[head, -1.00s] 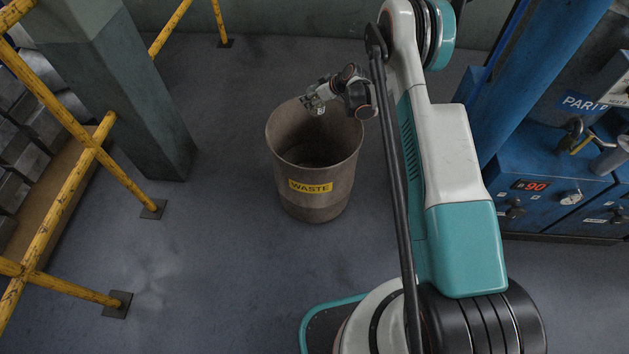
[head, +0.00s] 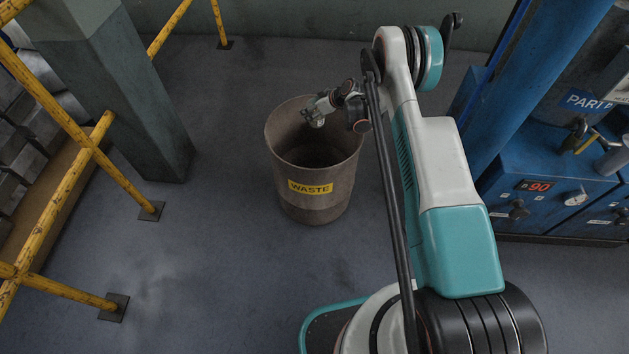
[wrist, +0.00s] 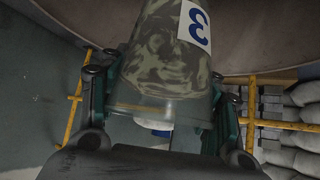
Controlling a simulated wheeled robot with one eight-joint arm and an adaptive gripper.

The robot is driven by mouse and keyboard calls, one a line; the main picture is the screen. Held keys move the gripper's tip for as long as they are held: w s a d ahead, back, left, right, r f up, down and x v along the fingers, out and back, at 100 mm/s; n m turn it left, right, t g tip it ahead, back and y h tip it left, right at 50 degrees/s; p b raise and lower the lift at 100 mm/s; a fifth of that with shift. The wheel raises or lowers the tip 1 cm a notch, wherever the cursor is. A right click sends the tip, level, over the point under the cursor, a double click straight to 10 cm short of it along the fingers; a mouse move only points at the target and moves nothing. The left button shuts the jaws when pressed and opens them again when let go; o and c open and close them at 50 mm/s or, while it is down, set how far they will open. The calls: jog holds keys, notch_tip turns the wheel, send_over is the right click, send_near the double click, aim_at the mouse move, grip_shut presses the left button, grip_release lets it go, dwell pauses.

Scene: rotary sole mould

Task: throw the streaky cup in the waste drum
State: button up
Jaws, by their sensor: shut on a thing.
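The waste drum (head: 310,205) is an open, brownish-grey bin with a yellow WASTE label, standing on the floor in the head view. My gripper (head: 314,117) is at the drum's mouth, on the upper right side of the opening. In the wrist view the streaky cup (wrist: 160,60), marbled dark green and tan with a white label and blue 3, sits between the two fingers of my gripper (wrist: 155,95), which are shut on it. The drum's curved wall (wrist: 262,35) shows behind the cup. In the head view the cup is too small to make out clearly.
Yellow railings (head: 90,145) and a grey-green pillar (head: 145,110) stand to the left. Blue machine cabinets (head: 550,195) with gauges stand to the right. The floor (head: 215,260) around the drum's front and left is clear.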

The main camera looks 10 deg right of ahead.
jog(key=o, duration=0.9)
jog(key=shift+o, duration=0.2)
jog(key=v, duration=1.2)
jog(key=shift+r, duration=0.1)
